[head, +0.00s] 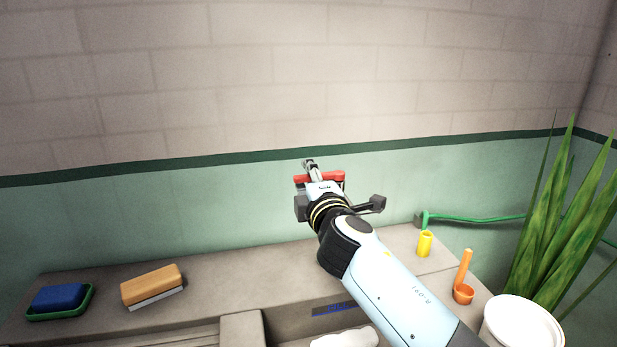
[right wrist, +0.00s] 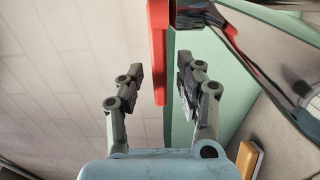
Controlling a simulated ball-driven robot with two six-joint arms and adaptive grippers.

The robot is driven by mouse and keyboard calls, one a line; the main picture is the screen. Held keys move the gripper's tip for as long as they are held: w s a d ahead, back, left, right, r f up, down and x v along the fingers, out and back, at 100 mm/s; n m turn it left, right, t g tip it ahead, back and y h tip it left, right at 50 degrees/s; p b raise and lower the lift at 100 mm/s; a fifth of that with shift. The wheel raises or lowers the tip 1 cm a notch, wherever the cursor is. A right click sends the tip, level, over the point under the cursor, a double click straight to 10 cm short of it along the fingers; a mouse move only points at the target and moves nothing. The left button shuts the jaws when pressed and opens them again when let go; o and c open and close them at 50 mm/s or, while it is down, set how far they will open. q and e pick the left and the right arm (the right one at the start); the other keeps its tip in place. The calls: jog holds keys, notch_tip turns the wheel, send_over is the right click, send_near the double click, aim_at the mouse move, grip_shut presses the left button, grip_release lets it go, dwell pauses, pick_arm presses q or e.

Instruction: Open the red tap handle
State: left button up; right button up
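The red tap handle (head: 335,175) is a short red bar on a grey metal tap (head: 309,165) against the wall. My right gripper (head: 340,203) is in front of it and hides part of the tap. In the right wrist view the handle (right wrist: 158,55) is a long red bar that shows between the two fingers of my right gripper (right wrist: 161,75). The fingers are spread, with gaps on both sides of the bar; I cannot tell how deep it sits between them. My left gripper is not in view.
A grey counter (head: 215,288) with a sink recess runs below the tap. It holds a blue sponge (head: 58,296) in a green dish, an orange brush (head: 151,285), a yellow cup (head: 425,243) and an orange scoop (head: 463,292). A white pot (head: 522,322) and plant (head: 565,220) stand right.

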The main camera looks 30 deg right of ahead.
jog(key=shift+w, duration=0.15)
grip_shut()
dwell(0.4)
